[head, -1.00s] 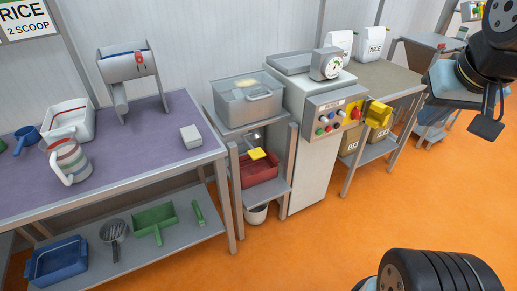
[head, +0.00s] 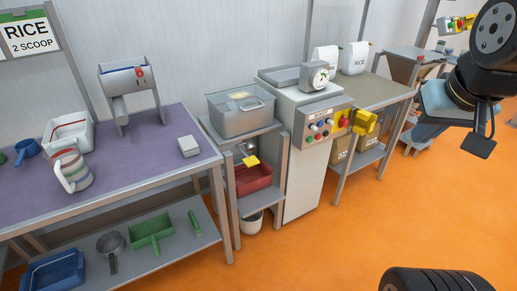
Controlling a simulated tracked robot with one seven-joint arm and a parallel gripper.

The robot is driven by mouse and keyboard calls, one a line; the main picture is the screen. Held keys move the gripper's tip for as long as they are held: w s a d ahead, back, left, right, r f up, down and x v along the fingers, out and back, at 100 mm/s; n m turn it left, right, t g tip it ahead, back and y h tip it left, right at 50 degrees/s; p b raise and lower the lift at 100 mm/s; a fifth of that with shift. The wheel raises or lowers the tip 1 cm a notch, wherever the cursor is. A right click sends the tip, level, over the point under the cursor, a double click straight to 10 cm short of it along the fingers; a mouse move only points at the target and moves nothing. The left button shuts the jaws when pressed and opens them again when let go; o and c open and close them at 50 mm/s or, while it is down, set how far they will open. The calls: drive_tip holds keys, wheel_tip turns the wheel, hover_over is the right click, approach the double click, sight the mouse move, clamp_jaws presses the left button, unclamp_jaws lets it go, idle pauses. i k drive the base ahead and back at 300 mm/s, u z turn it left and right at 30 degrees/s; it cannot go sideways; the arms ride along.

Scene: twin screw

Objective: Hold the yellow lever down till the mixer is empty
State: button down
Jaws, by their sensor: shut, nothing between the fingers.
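A yellow lever (head: 251,161) sits under a grey lidded tank (head: 241,121), which looks like the mixer, on a grey stand. Something pale shows through the tank's top; how much is inside I cannot tell. A red tray (head: 252,181) stands on the shelf below the lever. A second yellow part (head: 365,121) sticks out from the control panel of the white machine on the right. My gripper (head: 479,145) is at the upper right, shut and empty, well apart from the lever and touching nothing that I can see.
A white bucket (head: 251,223) is under the stand. The white machine (head: 305,190) adjoins it on the right. The orange floor (head: 330,250) in front is clear.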

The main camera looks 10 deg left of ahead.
sight(251, 160)
drive_tip(key=z, duration=0.4)
drive_tip(key=i, duration=0.95)
drive_tip(key=u, duration=1.55)
drive_tip(key=k, duration=0.95)
drive_tip(key=u, duration=0.15)
drive_tip(key=i, duration=0.2)
